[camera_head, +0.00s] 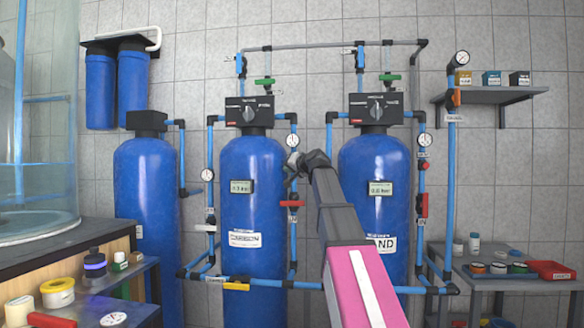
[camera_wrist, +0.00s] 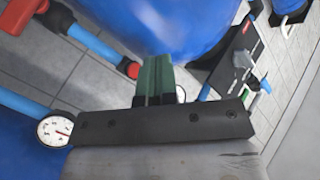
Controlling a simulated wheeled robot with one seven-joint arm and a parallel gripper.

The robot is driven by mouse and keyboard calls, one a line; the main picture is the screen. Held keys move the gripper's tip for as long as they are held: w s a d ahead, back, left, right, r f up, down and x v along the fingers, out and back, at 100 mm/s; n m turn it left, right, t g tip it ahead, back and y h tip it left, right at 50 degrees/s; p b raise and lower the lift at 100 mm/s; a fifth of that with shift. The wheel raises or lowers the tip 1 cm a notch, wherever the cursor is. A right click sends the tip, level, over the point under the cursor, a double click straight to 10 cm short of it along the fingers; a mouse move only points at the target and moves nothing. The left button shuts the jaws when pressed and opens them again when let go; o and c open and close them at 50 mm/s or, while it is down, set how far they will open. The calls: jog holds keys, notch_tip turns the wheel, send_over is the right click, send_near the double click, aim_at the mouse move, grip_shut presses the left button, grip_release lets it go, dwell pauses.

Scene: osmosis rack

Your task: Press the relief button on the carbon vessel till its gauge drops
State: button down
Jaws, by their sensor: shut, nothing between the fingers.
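The middle blue vessel (camera_head: 253,190) has a white label that looks like "CARBON", though it is too small to read surely. Its round gauge (camera_head: 292,140) is on the pipe at its right side; I cannot read the needle. My gripper (camera_head: 298,163) is just below that gauge, covering the pipe there. In the wrist view my gripper (camera_wrist: 155,78) has its greenish fingers shut and empty. A small orange-red knob (camera_wrist: 130,68), perhaps the relief button, shows just left of the fingertips; I cannot tell if they touch. A gauge (camera_wrist: 55,130) is at lower left.
The right vessel (camera_head: 375,205), its label partly hidden by my arm, has a gauge (camera_head: 425,140) and red button (camera_head: 425,165). A red valve handle (camera_head: 292,203) sits below my gripper. A wall shelf (camera_head: 490,95), right table (camera_head: 510,280) and left bench (camera_head: 60,245) hold small items.

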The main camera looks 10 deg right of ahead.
jog(key=w+d, duration=0.2)
jog(key=w, duration=0.5)
jog(key=shift+d, duration=0.15)
dwell(1.9)
jog(key=shift+w+d, duration=0.1)
jog(key=shift+w, duration=0.25)
jog(key=shift+w+d, duration=0.15)
jog(key=shift+w, duration=0.35)
dwell(0.7)
jog(key=shift+s, duration=0.2)
dwell(0.9)
jog(key=shift+s+a, duration=0.3)
jog(key=shift+s, duration=0.4)
jog(key=shift+s, duration=0.15)
jog(key=shift+s+a, duration=0.25)
jog(key=shift+s, duration=0.5)
jog(key=shift+s+a, duration=0.25)
jog(key=shift+s, duration=0.5)
jog(key=shift+s+a, duration=0.25)
jog(key=shift+s, duration=0.5)
